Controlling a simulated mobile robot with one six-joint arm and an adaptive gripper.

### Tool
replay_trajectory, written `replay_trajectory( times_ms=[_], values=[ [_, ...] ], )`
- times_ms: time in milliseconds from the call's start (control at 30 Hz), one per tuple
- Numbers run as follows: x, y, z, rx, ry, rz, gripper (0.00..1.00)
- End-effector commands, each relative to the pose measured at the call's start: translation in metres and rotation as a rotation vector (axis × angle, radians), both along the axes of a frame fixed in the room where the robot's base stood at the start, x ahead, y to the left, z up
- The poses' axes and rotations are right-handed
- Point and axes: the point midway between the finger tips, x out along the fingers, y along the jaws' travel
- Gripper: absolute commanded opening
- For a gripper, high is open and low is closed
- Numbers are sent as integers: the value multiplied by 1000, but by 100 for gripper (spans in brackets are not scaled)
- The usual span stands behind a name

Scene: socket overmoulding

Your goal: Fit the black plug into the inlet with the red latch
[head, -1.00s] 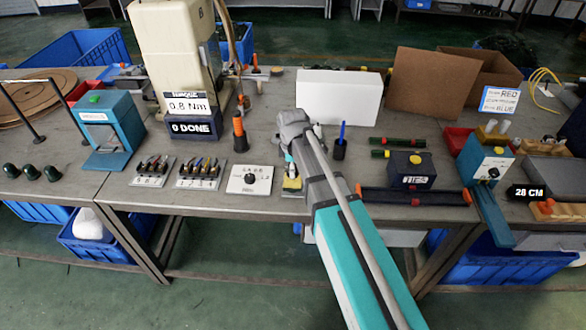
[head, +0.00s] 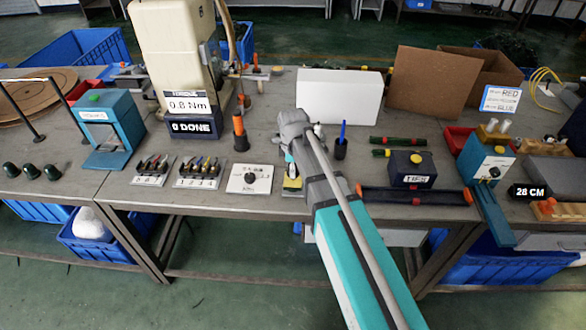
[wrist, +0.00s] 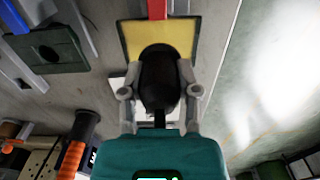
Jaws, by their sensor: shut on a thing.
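My gripper (wrist: 160,78) is shut on the black plug (wrist: 160,84), with one finger on each side of it. In the wrist view the plug's far end overlaps the yellow face of the inlet (wrist: 130,37). The red latch (wrist: 157,9) stands at the inlet's far edge, in line with the plug. I cannot tell whether the plug is inside the inlet or only in front of it. In the head view, part of the yellow inlet (head: 291,184) shows near the table's front edge, beside my arm; the plug and fingers are mostly hidden there.
A dial plate (head: 249,179) lies left of the inlet, and an orange-handled tool (head: 240,134) stands behind that. A cup with a blue pen (head: 341,148) and a dark blue box (head: 411,169) are to the right. A white box (head: 339,96) stands behind.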

Motion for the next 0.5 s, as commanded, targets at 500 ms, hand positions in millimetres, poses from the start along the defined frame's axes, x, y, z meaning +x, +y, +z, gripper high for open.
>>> replay_trajectory(
  times_ms=[500],
  values=[
    [0, 0, -10, 0, 0, 0, 0]
  ],
)
